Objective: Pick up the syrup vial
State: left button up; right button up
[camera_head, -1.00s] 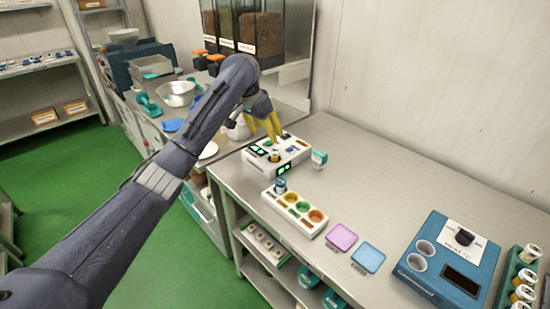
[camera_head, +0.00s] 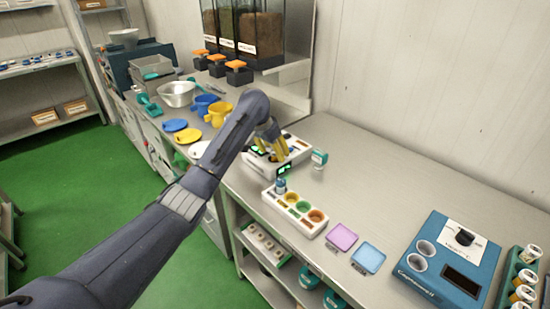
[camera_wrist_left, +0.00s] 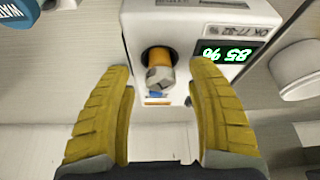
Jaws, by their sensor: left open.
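An amber vial with a grey cap (camera_wrist_left: 160,75), which looks like the syrup vial, stands in a round hole of the white device (camera_wrist_left: 190,20) with a green "85 %" readout. In the head view the white device (camera_head: 295,158) is partly covered by my left gripper (camera_head: 278,152), which hides the vial there. My left gripper is open, its yellow fingers on either side of the vial's near end and apart from it. My right gripper is not in view.
A white rack (camera_head: 294,214) with coloured wells and a blue-capped vial (camera_head: 281,185) stands in front. A teal-topped bottle (camera_head: 319,158) is right of the device. Pink (camera_head: 342,237) and blue (camera_head: 368,258) pads and a blue machine (camera_head: 445,262) lie right. The back right counter is clear.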

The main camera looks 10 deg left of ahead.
pick_arm(q)
jog(key=shift+x, duration=0.8)
grip_shut()
